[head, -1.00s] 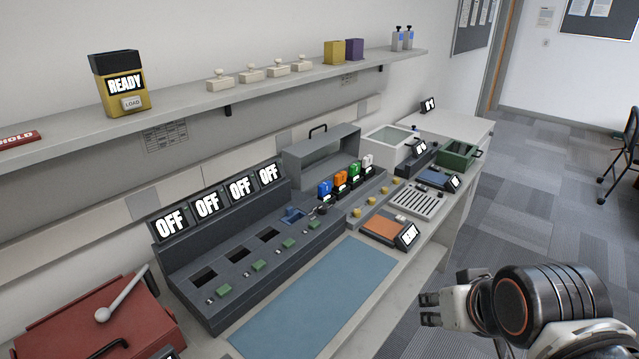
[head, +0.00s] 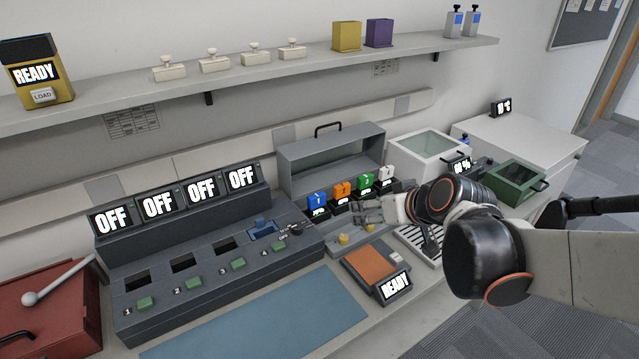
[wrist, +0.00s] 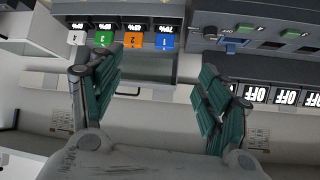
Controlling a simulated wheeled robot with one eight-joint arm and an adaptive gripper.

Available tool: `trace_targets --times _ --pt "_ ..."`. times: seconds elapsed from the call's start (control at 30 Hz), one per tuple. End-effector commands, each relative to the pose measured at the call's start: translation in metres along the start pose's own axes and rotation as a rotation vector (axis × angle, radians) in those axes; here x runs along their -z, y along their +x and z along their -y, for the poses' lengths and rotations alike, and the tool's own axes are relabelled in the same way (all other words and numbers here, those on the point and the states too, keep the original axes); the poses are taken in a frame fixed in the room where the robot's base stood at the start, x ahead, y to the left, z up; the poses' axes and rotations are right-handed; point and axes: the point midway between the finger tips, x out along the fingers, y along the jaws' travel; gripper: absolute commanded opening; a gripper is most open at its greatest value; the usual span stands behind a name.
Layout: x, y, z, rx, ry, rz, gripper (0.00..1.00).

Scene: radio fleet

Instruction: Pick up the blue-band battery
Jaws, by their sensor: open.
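The blue battery (head: 317,200), marked 1, stands upright in the leftmost slot of the charger row, beside an orange one (head: 341,189), a green one and a white one. It also shows in the wrist view (wrist: 166,42), upside down, ahead of the space between my fingers and nearer the right finger. My gripper (head: 368,210) is open and empty, to the right of the blue battery and in front of the row in the head view. Its spread fingers also show in the wrist view (wrist: 157,66). No finger visibly touches a battery.
A grey handled case (head: 331,143) stands behind the row. The console (head: 200,270) with OFF displays is at left. An orange-topped READY pad (head: 372,262) lies in front. Two blue-labelled bottles (head: 463,22) stand on the shelf. The blue mat (head: 265,320) is clear.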

Motion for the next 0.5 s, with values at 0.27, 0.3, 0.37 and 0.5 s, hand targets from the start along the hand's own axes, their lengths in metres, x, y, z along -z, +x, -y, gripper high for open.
trace_targets --times 0.27,0.3,0.37,0.5 --pt "0.022 0.083 0.002 0.08 -0.08 -0.12 0.7" --pt "0.023 0.094 0.002 0.089 -0.091 -0.139 0.7" --pt "0.024 0.111 0.003 0.102 -0.105 -0.166 0.7" --pt "0.02 0.146 0.004 0.124 -0.137 -0.225 0.7"
